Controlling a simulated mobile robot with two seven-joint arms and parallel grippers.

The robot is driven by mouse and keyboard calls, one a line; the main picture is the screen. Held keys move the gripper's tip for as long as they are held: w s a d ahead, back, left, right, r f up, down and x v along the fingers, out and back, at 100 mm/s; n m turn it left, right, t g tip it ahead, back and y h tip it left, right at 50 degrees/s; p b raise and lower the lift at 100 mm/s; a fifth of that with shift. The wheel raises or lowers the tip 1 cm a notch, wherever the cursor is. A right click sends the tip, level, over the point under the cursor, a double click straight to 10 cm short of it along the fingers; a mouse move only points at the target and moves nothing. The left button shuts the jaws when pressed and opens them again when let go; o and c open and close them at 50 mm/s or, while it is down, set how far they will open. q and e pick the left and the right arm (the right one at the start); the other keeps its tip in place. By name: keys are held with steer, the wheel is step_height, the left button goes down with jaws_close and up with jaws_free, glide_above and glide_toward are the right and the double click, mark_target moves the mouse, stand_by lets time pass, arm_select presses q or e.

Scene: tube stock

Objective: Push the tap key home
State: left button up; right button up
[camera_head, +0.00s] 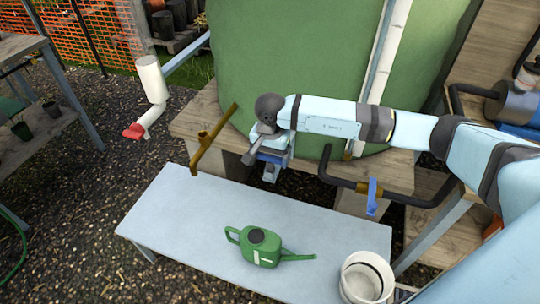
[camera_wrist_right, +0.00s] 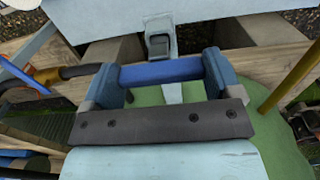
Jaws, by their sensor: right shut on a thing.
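My right gripper (camera_head: 268,158) is at the front of the green tank, above the wooden stand's edge. It also shows in the right wrist view (camera_wrist_right: 160,80), where its two dark blue fingers are shut on the ends of a blue bar (camera_wrist_right: 160,72), which appears to be the tap key. A grey tap-like part (camera_wrist_right: 158,42) lies just beyond the bar. In the head view, the gripper and wrist hide most of the key, and I cannot tell how deep it sits. My left gripper is not in view.
The green tank (camera_head: 290,50) stands close behind my right arm. A brass pipe (camera_head: 210,143) is left of the gripper, and a blue lever (camera_head: 372,196) is right. Below, a grey bench (camera_head: 185,235) holds a green watering can (camera_head: 262,248) and a white bucket (camera_head: 365,278).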

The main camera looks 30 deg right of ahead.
arm_select(q)
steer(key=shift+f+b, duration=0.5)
steer(key=shift+b, duration=0.4)
arm_select(e)
steer(key=shift+f, duration=0.75)
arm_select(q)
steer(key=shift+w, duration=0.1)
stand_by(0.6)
arm_select(e)
steer(key=o, duration=0.8)
steer(key=shift+c, duration=0.2)
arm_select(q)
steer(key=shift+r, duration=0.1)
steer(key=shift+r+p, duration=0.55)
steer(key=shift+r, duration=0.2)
arm_select(e)
step_height(320, 180, up, 14)
